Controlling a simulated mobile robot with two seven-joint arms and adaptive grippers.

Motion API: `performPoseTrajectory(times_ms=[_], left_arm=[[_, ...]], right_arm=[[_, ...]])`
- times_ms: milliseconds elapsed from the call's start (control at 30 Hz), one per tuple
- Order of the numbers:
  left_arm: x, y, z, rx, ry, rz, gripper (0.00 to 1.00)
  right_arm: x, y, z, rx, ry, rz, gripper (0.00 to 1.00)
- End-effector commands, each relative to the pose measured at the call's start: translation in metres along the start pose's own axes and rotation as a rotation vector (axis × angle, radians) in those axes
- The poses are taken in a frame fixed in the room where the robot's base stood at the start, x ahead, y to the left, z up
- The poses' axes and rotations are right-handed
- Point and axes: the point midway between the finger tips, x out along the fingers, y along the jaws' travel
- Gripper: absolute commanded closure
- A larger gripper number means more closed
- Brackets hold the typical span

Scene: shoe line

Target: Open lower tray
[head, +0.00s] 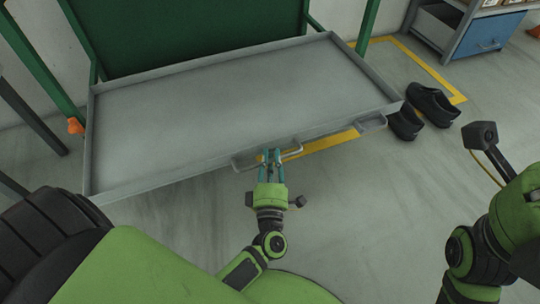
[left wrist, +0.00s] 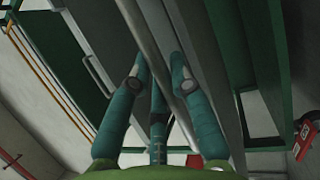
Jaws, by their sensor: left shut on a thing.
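The lower tray (head: 235,105) is a wide grey metal drawer, pulled out from a green frame and empty. Its bar handle (head: 243,167) is on the front face. My left gripper (head: 272,156) is at the handle with its teal fingers shut on it. In the left wrist view the handle bar (left wrist: 150,45) runs between the fingers of my left gripper (left wrist: 158,85). My right arm shows at the right edge of the head view, but its gripper fingers are not visible.
A pair of black shoes (head: 432,104) stands on the floor right of the tray. A grey cabinet with a blue drawer (head: 487,36) is at the back right. Yellow lines (head: 420,62) mark the floor. An orange item (head: 75,126) is at the frame's left post.

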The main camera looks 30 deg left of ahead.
Motion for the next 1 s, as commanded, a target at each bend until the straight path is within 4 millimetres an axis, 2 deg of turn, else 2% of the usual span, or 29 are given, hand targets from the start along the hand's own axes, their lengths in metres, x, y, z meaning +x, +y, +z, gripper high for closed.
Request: performPoseTrajectory(times_ms=[67,100,133,167,567,1000], left_arm=[[0.000,0.000,0.002,0.001,-0.004,0.000,1.00],[0.000,0.000,0.002,0.001,-0.004,0.000,0.71],[0.000,0.000,0.002,0.000,-0.004,0.000,0.59],[0.000,0.000,0.002,0.000,-0.004,0.000,0.54],[-0.004,-0.001,0.001,0.001,-0.002,-0.002,0.54],[-0.069,-0.004,0.001,0.004,-0.007,-0.012,0.54]], right_arm=[[0.000,0.000,0.000,0.000,0.000,0.000,1.00],[0.000,0.000,0.000,0.000,0.000,0.000,1.00],[0.000,0.000,0.000,0.000,0.000,0.000,1.00],[0.000,0.000,0.000,0.000,0.000,0.000,1.00],[0.000,0.000,0.001,-0.001,-0.004,0.001,1.00],[0.000,0.000,0.000,0.000,-0.001,0.001,1.00]])
